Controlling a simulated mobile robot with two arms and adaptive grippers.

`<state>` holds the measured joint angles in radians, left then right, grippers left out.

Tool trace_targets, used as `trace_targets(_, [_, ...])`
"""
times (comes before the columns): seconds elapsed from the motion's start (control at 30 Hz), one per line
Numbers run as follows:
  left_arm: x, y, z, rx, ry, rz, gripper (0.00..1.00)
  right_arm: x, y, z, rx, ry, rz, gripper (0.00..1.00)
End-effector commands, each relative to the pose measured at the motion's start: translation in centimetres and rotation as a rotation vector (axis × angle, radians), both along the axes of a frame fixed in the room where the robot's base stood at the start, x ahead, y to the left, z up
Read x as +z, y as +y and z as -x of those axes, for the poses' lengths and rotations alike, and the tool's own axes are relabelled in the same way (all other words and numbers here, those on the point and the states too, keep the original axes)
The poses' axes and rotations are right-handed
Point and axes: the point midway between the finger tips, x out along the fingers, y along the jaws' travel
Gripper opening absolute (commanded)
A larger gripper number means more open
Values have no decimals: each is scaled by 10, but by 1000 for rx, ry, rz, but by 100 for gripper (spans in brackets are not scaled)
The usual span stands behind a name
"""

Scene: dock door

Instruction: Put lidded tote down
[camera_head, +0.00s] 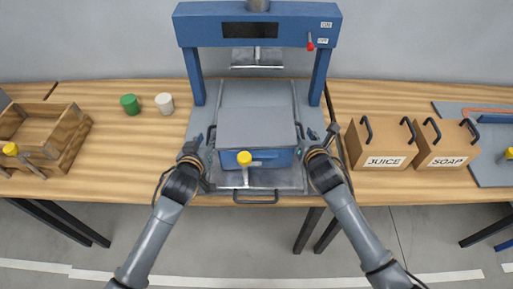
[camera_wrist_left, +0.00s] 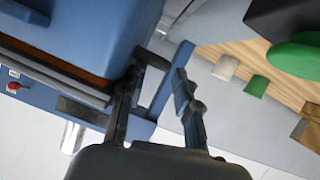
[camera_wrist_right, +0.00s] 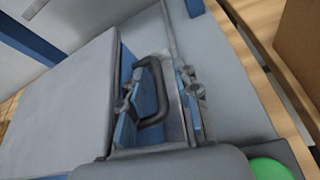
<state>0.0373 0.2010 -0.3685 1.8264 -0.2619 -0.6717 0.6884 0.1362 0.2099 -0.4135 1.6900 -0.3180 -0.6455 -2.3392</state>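The lidded tote (camera_head: 256,127) has a flat grey lid and a blue body. It sits level on the grey bed (camera_head: 212,186) of a blue press. My left gripper (camera_head: 191,158) is at its left side, and my right gripper (camera_head: 319,153) is at its right side. In the right wrist view the right fingers (camera_wrist_right: 160,105) are apart, with a dark loop handle (camera_wrist_right: 152,85) between them. In the left wrist view the left fingers (camera_wrist_left: 158,100) are apart beside the tote's blue wall (camera_wrist_left: 80,30). A grip on the left handle is not visible.
The press frame (camera_head: 257,28) stands behind the tote, its posts on both sides. A yellow-knobbed lever (camera_head: 244,160) stands at the tote's front. Boxes marked JUICE (camera_head: 381,143) and SOAP (camera_head: 447,143) are right. A green cup (camera_head: 130,104), white cup (camera_head: 164,103) and wooden crate (camera_head: 70,136) are left.

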Motion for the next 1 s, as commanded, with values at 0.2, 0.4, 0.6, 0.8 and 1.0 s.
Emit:
trace_targets(0.2, [12, 3, 30, -1, 0, 1, 33, 0, 1, 0, 1, 0, -2, 33])
trace_targets(0.4, [17, 5, 41, 1, 1, -2, 33, 1, 0, 2, 2, 0, -1, 33])
trace_targets(0.6, [17, 5, 42, 1, 0, -2, 33, 10, -1, 26, 4, 0, 2, 33])
trace_targets(0.8, [17, 5, 42, 1, 0, -2, 33, 26, -5, 67, 4, 0, 1, 33])
trace_targets(1.0, [17, 5, 42, 1, 0, -2, 33, 39, -7, 98, 2, 1, -1, 33])
